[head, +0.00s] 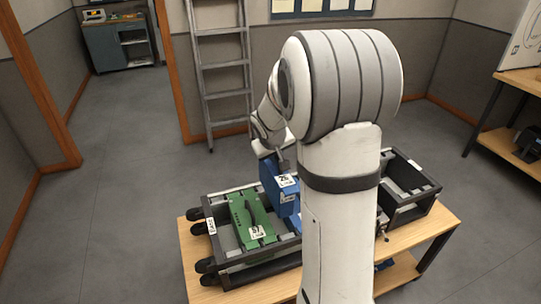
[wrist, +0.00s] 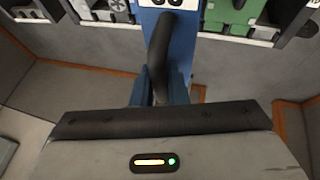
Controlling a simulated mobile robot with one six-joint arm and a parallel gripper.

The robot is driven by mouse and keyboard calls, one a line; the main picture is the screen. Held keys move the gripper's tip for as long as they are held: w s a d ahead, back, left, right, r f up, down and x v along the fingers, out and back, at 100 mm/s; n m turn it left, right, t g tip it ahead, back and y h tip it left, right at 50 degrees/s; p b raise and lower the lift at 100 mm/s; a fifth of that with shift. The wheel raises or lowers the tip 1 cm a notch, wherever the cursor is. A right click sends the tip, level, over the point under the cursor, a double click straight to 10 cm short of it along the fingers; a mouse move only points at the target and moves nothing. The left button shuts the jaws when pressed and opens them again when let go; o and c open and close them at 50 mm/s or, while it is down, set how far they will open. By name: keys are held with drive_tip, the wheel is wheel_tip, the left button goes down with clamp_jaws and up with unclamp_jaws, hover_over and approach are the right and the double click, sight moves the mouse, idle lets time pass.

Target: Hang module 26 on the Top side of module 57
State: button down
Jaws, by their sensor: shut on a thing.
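Module 26 (head: 279,194) is a blue block with a white label, held upright over the rack to the right of module 57. My gripper (wrist: 159,86) is shut on its black handle (wrist: 160,45) in the wrist view, where the label is cut off at the top edge. Module 57 (head: 243,209) is a green module with a dark handle and a white label near its front end. It lies in the left part of the rack, apart from module 26. A green module also shows at upper right in the wrist view (wrist: 232,14). My arm hides the rack's middle.
The dark-framed rack (head: 262,269) stands on a wooden table (head: 425,232); its right end has an open bay. Black rollers or feet stick out at its left. A ladder (head: 220,70) leans on the back wall. The floor to the left is clear.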

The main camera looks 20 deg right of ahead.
sight(274, 173)
drive_tip(key=shift+w+d, duration=0.1)
drive_tip(key=shift+w, duration=0.15)
drive_tip(key=shift+s+f+b, duration=0.1)
drive_tip(key=shift+f+b, duration=2.8)
drive_tip(key=shift+f, duration=0.95)
wheel_tip(274, 173, down, 10)
drive_tip(key=b, duration=1)
drive_tip(key=shift+r, duration=0.15)
drive_tip(key=shift+s+b, duration=0.1)
drive_tip(key=shift+b, duration=0.25)
drive_tip(key=shift+f+b, duration=1.3)
drive_tip(key=c, duration=1.3)
unclamp_jaws()
drive_tip(key=shift+c, duration=0.2)
drive_tip(key=shift+s+a+f, duration=0.15)
drive_tip(key=shift+a, duration=0.05)
